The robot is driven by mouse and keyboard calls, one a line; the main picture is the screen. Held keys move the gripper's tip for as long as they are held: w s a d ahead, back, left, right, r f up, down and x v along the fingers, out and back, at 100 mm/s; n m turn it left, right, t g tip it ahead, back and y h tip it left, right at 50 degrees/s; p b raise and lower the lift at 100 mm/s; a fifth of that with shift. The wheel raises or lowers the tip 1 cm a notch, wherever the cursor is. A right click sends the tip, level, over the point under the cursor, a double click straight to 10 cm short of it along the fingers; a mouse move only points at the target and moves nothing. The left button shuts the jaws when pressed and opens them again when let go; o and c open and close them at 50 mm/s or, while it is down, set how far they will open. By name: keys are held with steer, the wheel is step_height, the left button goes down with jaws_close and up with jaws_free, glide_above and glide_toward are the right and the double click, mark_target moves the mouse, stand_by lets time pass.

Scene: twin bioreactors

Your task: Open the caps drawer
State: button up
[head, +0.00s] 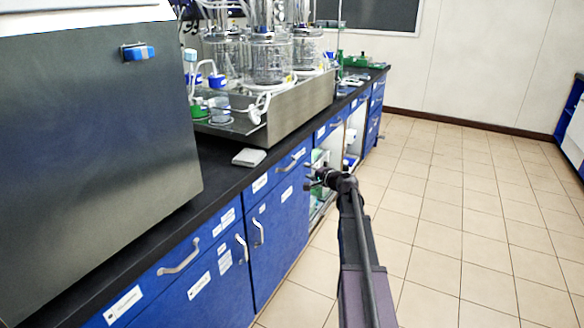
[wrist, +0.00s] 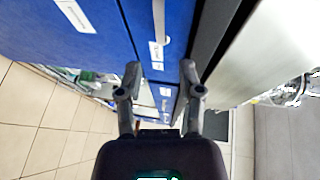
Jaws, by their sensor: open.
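Blue drawers run under the black countertop; their labels are too small to read, so I cannot tell which is the caps drawer. In the head view, a near drawer has a pale handle (head: 180,260), and a farther drawer has a handle (head: 292,160) left of my gripper. My gripper (head: 312,177) is in front of the cabinet row, apart from the handles. In the wrist view, my gripper (wrist: 160,72) is open and empty. A drawer handle (wrist: 158,18) shows beyond the fingertips, on a blue front with a white label (wrist: 156,51).
The black countertop (head: 226,182) carries a large grey machine (head: 90,130), a steel tray (head: 295,112) with glass vessels (head: 270,60), and a small white box (head: 249,157). Open shelves (head: 320,200) sit beyond my gripper. The tiled floor (head: 460,220) at right is clear.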

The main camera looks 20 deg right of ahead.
mark_target(292, 165)
steer(key=b+x, duration=0.1)
steer(key=x, duration=0.9)
steer(key=shift+w+b, duration=0.25)
steer(key=shift+b, duration=0.1)
jaws_close()
